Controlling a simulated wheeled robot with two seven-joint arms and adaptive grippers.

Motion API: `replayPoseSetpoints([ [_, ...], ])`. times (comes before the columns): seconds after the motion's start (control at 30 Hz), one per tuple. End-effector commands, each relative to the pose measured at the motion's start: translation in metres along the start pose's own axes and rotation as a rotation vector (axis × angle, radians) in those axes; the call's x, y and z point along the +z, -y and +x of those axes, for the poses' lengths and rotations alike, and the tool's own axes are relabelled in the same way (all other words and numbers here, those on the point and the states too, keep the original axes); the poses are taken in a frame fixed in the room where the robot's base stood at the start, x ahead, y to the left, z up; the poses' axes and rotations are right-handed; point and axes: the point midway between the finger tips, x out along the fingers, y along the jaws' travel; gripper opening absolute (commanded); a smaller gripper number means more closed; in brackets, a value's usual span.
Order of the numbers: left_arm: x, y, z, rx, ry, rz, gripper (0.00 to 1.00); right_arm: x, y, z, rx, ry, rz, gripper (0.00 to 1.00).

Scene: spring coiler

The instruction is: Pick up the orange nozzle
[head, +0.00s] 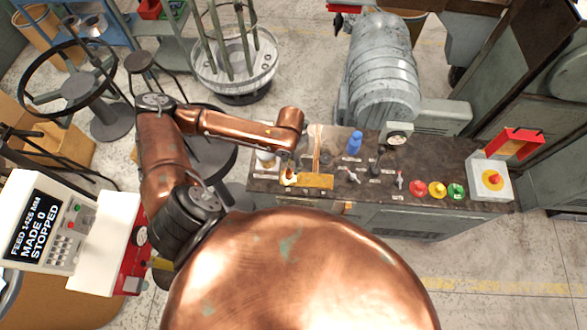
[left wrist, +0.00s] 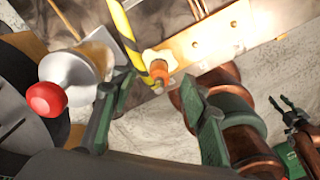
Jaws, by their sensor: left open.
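The orange nozzle (left wrist: 159,70) shows in the left wrist view, with a cream, lobed collar behind it. It lies beyond and between the fingers of my left gripper (left wrist: 159,88). The green fingers are open on either side of it, and I see no clear contact. In the head view my left gripper (head: 289,163) hangs over the left part of the bench, where the nozzle is too small and covered to make out clearly. At the right edge of the left wrist view, what looks like my right gripper (left wrist: 289,110) shows small and partly cut off.
A silver can-like object with a red knob (left wrist: 46,99) stands close to the left finger. A copper-coloured plate (head: 316,181) lies beside the gripper.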

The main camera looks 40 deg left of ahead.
Motion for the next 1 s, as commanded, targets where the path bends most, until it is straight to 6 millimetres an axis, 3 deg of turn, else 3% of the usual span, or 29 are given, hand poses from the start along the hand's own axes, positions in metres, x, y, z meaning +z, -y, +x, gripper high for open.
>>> replayPoseSetpoints([
  [0.33, 0.0, -0.002, 0.048, -0.004, -0.009, -0.002, 0.42, 0.058, 0.005, -0.009, -0.004, 0.069, 0.014, 0.41],
  [0.63, 0.0, -0.002, 0.063, -0.002, -0.008, -0.001, 0.42, -0.002, -0.002, -0.005, 0.002, -0.006, 0.0, 0.41],
  [0.73, 0.0, -0.002, 0.063, -0.002, -0.008, -0.001, 0.42, -0.001, -0.002, -0.005, 0.002, -0.004, 0.0, 0.41],
  [1.0, 0.0, -0.002, 0.063, -0.002, -0.008, -0.001, 0.23, 0.024, 0.001, -0.006, 0.0, 0.028, 0.006, 0.41],
])
